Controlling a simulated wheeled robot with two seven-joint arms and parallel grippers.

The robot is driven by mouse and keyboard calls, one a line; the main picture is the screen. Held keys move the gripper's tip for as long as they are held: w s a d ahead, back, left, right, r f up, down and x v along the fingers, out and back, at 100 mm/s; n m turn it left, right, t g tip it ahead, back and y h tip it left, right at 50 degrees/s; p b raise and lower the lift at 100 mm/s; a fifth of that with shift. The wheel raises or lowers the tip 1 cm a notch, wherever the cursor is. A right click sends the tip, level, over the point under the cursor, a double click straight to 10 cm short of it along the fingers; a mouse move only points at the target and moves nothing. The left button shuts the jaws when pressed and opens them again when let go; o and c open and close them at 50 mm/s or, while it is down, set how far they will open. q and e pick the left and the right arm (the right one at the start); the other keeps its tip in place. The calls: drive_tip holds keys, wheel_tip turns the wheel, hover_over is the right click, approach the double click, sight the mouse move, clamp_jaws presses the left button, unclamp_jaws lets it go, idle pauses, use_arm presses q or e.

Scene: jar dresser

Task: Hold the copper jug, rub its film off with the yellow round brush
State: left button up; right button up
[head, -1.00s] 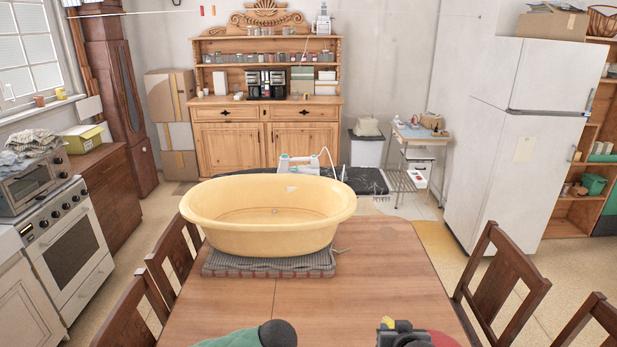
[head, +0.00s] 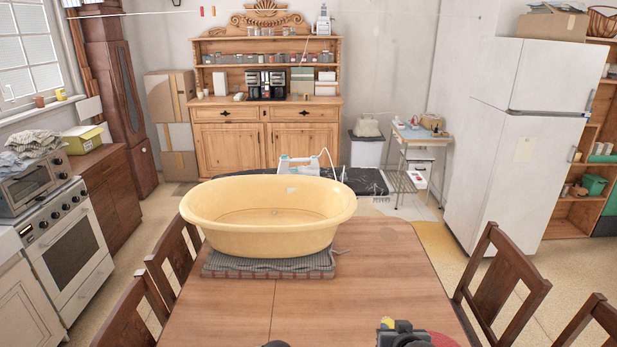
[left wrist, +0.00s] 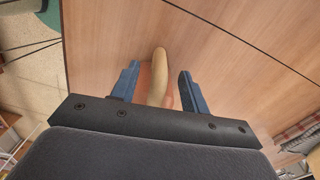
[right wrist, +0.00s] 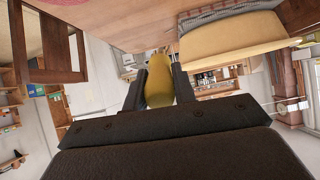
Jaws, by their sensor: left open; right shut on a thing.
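My right gripper (head: 398,327) is at the bottom edge of the head view, over the near table. In the right wrist view it is shut on the yellow round brush (right wrist: 158,82), which sticks up between the fingers. My left gripper (left wrist: 158,70) is open in the left wrist view, its blue fingers apart and pointing at the table top. A cream curved piece (left wrist: 159,68), seemingly the copper jug's handle, stands between the fingers without visible contact. A pinkish copper patch shows beside it. The rest of the jug is hidden, and the jug is not visible in the head view.
A cream tub (head: 268,243) stands on a grey ribbed mat (head: 222,264) at the far part of the wooden table (head: 400,275). The table between the tub and my grippers is clear. Dark chairs (head: 505,285) flank both sides.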

use_arm(q)
drive_tip(key=shift+f+b, duration=0.3)
drive_tip(key=shift+f, duration=1.6)
drive_tip(key=shift+c, duration=0.8)
drive_tip(key=c, duration=0.8)
